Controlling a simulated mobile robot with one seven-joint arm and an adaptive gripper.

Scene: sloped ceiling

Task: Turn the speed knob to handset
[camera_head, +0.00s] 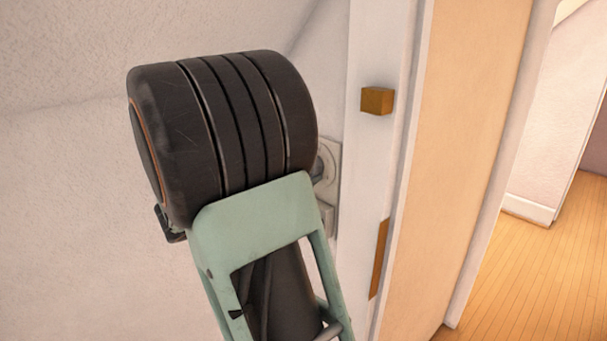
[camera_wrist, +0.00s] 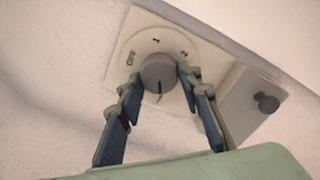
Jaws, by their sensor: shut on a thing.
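The speed knob (camera_wrist: 158,71) is a grey round knob on a pale round dial on a square wall plate (camera_wrist: 133,25), seen in the wrist view. Its dark pointer line faces the bottom of that picture. In the head view, the wall plate (camera_head: 331,152) shows only partly behind my arm; my fingers are hidden there.
A second pale plate (camera_wrist: 238,106) with a small dark knob (camera_wrist: 266,102) sits beside the dial. In the head view, a white door frame (camera_head: 372,50) with a brown block (camera_head: 377,101) stands close to the right. Open wooden floor (camera_head: 520,275) lies beyond.

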